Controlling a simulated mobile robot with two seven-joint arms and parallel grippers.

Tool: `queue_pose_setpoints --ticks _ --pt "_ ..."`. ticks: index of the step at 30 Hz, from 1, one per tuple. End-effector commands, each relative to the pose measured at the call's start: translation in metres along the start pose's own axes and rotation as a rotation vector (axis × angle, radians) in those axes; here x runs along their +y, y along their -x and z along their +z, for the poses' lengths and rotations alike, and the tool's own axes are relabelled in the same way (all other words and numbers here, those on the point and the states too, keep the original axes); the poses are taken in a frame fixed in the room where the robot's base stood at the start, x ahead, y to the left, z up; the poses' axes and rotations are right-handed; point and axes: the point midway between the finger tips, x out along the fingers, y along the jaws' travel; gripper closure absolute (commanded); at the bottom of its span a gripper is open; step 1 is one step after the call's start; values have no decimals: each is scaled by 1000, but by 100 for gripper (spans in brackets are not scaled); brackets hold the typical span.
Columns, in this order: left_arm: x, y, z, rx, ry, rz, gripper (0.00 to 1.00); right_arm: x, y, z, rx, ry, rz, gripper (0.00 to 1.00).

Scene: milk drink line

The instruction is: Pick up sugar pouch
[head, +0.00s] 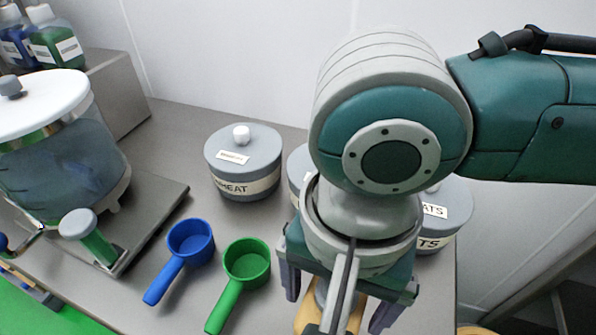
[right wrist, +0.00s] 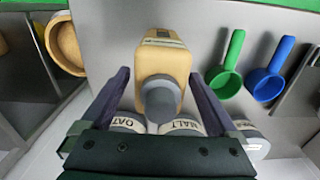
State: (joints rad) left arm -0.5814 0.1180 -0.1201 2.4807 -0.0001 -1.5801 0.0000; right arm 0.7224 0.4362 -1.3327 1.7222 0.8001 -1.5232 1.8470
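A tan pouch (right wrist: 160,65) with a grey cap stands between the fingers of my right gripper (right wrist: 160,95) in the right wrist view. I take it for the sugar pouch; its label is too small to read. The fingers are on either side of it, with a visible gap at each side. In the head view my right gripper (head: 347,300) points down over the counter, and part of the tan pouch (head: 312,310) shows between its fingers, mostly hidden by my wrist. My left gripper is not in view.
A blue scoop (head: 190,243) and a green scoop (head: 246,262) lie left of my right gripper. A wheat canister (head: 243,165) and other grey canisters (right wrist: 182,127) stand along the wall. A large lidded vessel (head: 60,140) is at left.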

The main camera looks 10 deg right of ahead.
Motion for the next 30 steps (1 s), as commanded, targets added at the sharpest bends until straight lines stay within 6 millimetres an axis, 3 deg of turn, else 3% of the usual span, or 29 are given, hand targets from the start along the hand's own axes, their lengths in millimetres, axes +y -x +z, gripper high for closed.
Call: queue_pose_setpoints --ticks 2,24,30 --pt "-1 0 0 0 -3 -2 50 0 0 0 0 0 0 16" --pt "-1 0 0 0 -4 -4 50 0 0 0 0 0 0 99" --pt "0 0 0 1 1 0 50 0 0 0 0 0 0 100"
